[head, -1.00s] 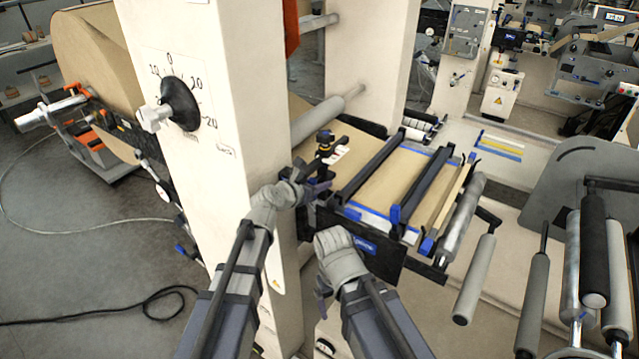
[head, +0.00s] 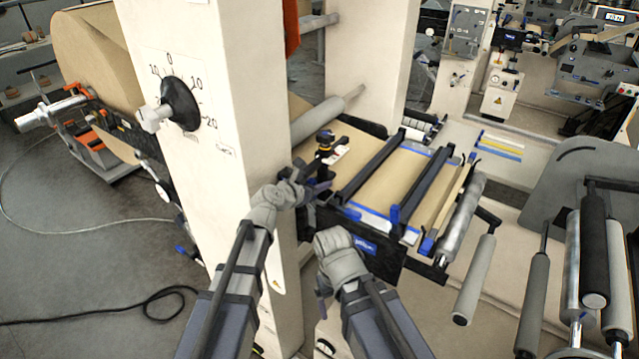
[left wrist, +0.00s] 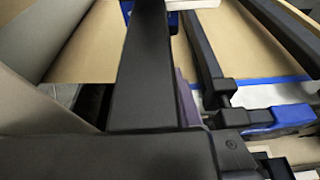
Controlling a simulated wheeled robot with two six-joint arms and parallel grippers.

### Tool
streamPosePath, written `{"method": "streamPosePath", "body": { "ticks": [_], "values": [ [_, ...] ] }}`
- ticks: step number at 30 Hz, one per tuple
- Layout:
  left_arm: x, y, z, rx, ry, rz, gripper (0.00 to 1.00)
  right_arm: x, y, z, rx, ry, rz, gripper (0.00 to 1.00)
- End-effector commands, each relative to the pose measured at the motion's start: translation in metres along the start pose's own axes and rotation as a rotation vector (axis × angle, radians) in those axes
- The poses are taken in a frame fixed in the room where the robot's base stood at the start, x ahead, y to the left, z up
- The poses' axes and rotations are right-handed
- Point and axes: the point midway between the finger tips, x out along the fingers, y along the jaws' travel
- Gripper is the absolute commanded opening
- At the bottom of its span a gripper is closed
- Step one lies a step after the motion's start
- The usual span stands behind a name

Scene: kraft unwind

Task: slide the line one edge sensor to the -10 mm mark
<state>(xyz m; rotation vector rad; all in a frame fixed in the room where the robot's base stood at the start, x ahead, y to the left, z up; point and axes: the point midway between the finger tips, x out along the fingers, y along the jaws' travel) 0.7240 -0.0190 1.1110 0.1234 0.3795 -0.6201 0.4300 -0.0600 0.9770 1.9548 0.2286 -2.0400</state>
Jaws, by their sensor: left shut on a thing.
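In the left wrist view a dark bar (left wrist: 146,70) fills the middle and hides the contact. My right gripper (head: 323,303) hangs low by the column, mostly hidden behind its own wrist.
The tan web (head: 390,185) runs under black crossbars (head: 425,186) with blue ends. A black plate with a blue label (head: 365,246) stands in front, close to both wrists. The column carries a black knob (head: 181,103) with a printed dial. Grey rollers stand at right.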

Motion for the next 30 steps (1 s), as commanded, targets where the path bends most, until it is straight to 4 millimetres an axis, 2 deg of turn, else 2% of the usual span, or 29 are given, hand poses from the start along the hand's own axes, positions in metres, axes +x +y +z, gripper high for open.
{"method": "streamPosePath", "body": {
  "ticks": [17,18,23,30],
  "values": [
    [-0.0071,-0.0002,-0.0032,0.000,0.001,-0.001,0.00,0.0001,0.0000,0.0000,0.000,0.000,0.000,0.91],
    [-0.0070,-0.0002,-0.0032,0.000,0.001,-0.001,0.37,0.0001,0.0000,0.0000,0.000,0.000,0.000,0.91],
    [-0.0069,-0.0001,-0.0030,0.000,0.001,0.000,0.55,0.0000,0.0000,0.0000,0.000,0.000,0.000,0.91],
    [-0.0069,-0.0001,-0.0028,0.000,0.000,0.000,0.55,-0.0001,0.0000,0.0000,0.000,0.000,0.000,0.91]
  ]
}}
